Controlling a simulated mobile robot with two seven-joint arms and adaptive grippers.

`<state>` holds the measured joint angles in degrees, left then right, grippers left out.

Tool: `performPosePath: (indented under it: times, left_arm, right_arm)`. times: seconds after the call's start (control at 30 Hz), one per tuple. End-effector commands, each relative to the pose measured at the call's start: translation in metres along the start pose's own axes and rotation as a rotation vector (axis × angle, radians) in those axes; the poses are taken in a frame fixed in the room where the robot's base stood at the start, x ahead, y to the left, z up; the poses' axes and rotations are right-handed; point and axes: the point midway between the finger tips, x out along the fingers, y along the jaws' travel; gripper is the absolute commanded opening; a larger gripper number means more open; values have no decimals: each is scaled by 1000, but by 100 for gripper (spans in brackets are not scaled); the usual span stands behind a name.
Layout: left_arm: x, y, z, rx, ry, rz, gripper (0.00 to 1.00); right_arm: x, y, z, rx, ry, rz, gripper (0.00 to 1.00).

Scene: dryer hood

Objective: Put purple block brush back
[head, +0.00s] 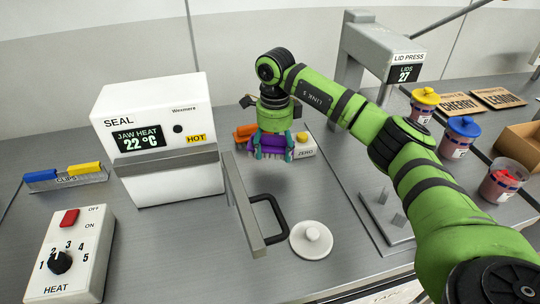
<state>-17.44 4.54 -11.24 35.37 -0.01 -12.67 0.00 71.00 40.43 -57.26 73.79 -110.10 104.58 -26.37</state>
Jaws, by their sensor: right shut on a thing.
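The purple block brush (271,142) is between the fingers of my right gripper (272,153), which is shut on it. The gripper points down over the middle of the counter, just right of the white sealing machine. The fingers cover the brush's ends, and I cannot tell whether its underside touches anything. A grey rack (68,182), with a label too small to read surely, holds a blue block (41,175) and a yellow block (84,168) at the left. My left gripper is out of view.
The SEAL machine (150,120) has a grey bar and black handle (270,208) reaching forward. Near the gripper are an orange item (245,131) and a ZERO-labelled device (306,151). A white knobbed lid (311,241), HEAT box (68,262), lid press (385,45) and tubs (458,138) surround it.

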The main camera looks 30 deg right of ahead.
Motion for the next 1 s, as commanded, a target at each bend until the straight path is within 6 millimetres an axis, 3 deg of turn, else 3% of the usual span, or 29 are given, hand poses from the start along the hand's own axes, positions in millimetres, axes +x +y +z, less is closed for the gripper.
performPosePath:
  times: [0.17, 0.43, 0.87, 0.9, 0.93, 1.0]
  left_arm:
    - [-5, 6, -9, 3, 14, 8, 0]
    - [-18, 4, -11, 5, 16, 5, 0]
    - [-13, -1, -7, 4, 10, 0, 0]
    - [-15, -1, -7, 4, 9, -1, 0]
    - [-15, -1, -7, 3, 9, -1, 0]
    - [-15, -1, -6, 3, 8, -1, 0]
  right_arm:
    - [8, -1, 12, 1, 1, 0, 38]
    - [43, -1, 12, 0, 0, 1, 38]
    - [52, -2, 12, 0, -1, -2, 38]
    - [50, -2, 12, 0, -1, -1, 84]
    - [50, -2, 11, 0, -1, -1, 92]
    - [50, -2, 11, 0, -1, -1, 92]
